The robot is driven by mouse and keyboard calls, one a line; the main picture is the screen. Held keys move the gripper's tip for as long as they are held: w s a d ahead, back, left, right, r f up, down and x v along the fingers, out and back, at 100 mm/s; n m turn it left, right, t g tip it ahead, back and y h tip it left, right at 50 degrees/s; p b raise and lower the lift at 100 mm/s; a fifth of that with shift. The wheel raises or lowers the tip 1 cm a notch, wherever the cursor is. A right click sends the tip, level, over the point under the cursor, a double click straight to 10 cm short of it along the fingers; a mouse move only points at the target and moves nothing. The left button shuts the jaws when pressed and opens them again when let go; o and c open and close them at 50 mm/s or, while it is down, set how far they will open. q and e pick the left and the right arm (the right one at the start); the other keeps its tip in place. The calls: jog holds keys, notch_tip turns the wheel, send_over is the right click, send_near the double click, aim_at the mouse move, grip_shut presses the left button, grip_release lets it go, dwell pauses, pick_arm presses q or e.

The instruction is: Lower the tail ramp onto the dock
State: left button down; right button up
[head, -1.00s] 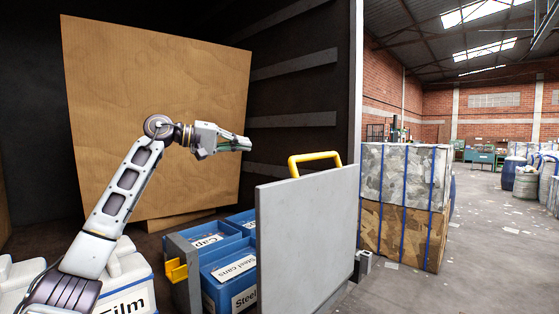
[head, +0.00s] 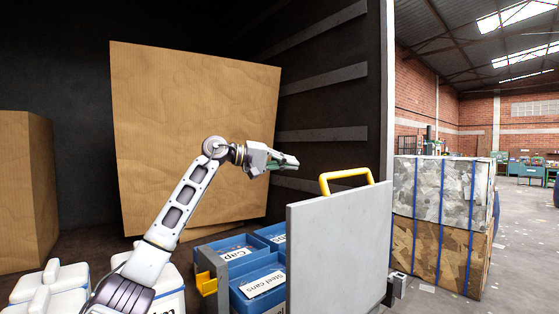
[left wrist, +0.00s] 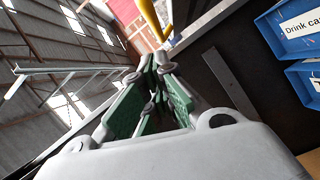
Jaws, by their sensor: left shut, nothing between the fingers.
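The tail ramp (head: 338,255) is a flat grey panel standing upright at the right of the blue bins in the head view. A yellow handle (head: 346,174) rises from its top edge, and part of the yellow handle shows at the top of the left wrist view (left wrist: 154,18). My left gripper (head: 296,163) is shut and empty. It is in the air to the left of the handle and a little above it in the picture, apart from it. Its green-padded fingers (left wrist: 157,72) come together in the left wrist view. My right gripper is not in view.
Blue labelled bins (head: 240,252) stand left of the ramp, with a yellow latch-like piece (head: 206,283) beside them. White containers (head: 50,286) are at the lower left. Large cardboard boxes (head: 195,130) stand behind. Strapped bales (head: 440,215) stand right of the ramp, with open floor beyond.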

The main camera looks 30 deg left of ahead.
pick_arm(q)
jog(key=w+d+f+p, duration=0.1)
jog(key=d+f, duration=0.1)
jog(key=d, duration=0.4)
jog(key=shift+w+d, duration=0.2)
jog(key=shift+w, duration=0.05)
dwell(0.3)
jog(key=shift+d, duration=0.1)
dwell(0.4)
